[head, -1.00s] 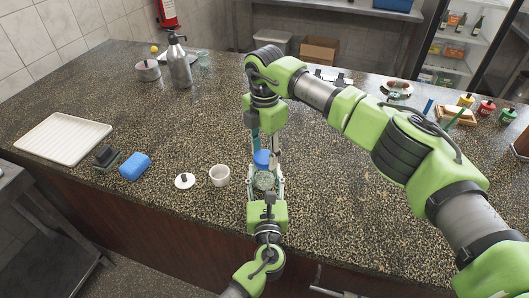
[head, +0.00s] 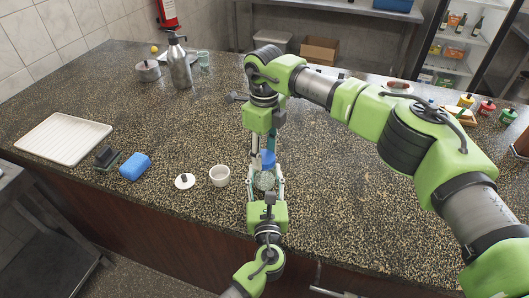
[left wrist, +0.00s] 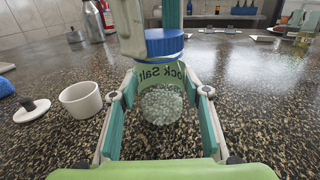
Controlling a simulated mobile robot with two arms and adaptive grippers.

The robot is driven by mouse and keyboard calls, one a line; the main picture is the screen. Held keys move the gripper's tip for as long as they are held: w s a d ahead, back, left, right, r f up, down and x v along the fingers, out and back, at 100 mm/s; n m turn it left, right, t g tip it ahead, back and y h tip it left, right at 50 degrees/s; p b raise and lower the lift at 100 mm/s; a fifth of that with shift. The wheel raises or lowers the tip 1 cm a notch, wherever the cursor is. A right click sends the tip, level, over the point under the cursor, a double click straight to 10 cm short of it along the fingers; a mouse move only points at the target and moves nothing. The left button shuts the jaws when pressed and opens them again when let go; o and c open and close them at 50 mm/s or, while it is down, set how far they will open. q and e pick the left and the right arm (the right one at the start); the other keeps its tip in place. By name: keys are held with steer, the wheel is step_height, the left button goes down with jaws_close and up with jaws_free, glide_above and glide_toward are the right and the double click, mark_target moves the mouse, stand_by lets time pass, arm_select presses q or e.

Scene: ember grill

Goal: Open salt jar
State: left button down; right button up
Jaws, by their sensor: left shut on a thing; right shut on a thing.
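The salt jar (head: 265,181) is a clear round jar with pale grains, near the counter's front edge. In the left wrist view the jar (left wrist: 163,103) carries lettering reading "ock Salt". My left gripper (head: 265,172) is shut on the jar's body, one finger on each side. The blue lid (head: 268,161) sits at the top of the jar; it also shows in the left wrist view (left wrist: 165,43). I cannot tell whether it is loose. My right gripper (head: 264,154) reaches down from behind and is shut on the lid, its fingers partly hiding it.
A white cup (head: 219,176) and a white disc with a dark knob (head: 184,181) stand left of the jar. A blue sponge (head: 135,167), a white tray (head: 62,148) and a metal bottle (head: 179,65) are farther left.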

mark_target(265, 156)
steer(key=n, duration=1.5)
steer(key=shift+r, duration=0.25)
steer(key=shift+r, duration=0.9)
steer(key=shift+r, duration=2)
arm_select(q)
steer(key=c, duration=1.1)
jaws_free()
